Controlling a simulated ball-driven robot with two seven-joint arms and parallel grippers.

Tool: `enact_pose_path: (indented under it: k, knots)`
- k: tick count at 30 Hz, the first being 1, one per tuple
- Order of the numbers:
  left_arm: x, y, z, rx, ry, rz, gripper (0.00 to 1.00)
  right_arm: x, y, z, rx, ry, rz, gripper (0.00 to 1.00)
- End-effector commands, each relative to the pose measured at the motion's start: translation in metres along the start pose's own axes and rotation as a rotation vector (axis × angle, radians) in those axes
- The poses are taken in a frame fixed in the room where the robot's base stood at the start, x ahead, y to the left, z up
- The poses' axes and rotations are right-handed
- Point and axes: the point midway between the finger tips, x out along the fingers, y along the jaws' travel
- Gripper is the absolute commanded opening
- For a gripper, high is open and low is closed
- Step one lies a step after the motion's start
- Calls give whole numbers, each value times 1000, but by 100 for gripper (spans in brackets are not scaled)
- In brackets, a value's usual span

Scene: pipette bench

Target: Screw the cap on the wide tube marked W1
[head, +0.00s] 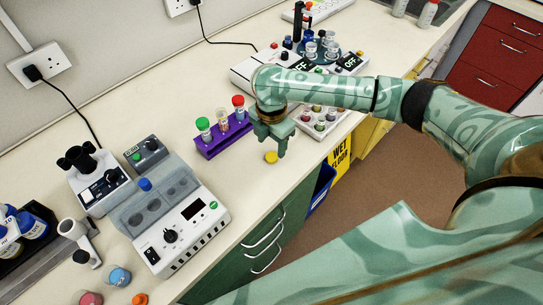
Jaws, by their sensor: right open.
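A purple rack (224,137) stands on the bench and holds several wide tubes. One tube has a green cap (203,124) and one has a red cap (238,101). The middle tube (222,118) shows no clear coloured cap. The markings are too small to read, so I cannot tell which tube is W1. A small yellow cap (271,157) lies on the bench near its front edge. My right gripper (273,145) is open, pointing down just above the yellow cap and right of the rack. My left gripper is not in view.
A grey instrument with a dial (182,225) stands left of the rack, with a microscope-like device (97,180) behind it. A tray of several small caps (322,122) lies right of my gripper, partly hidden. Bench between rack and grey instrument is mostly clear.

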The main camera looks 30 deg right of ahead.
Motion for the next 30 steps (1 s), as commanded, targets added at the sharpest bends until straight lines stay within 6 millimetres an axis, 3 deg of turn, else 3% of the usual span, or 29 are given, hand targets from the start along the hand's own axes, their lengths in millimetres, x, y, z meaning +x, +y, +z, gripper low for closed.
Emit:
enact_pose_path:
  k: [12,22,23,27,28,30]
  knots:
    - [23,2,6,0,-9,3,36,52,2,3,-1,0,-1,56]
    - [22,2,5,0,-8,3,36,52,2,3,-1,-1,0,56]
    - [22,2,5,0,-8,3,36,52,2,3,-1,-1,0,54]
    - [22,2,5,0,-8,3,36,52,2,3,-1,-1,0,15]
    - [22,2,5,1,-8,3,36,52,2,3,-1,-1,0,9]
    - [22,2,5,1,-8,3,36,52,2,3,-1,-1,0,9]
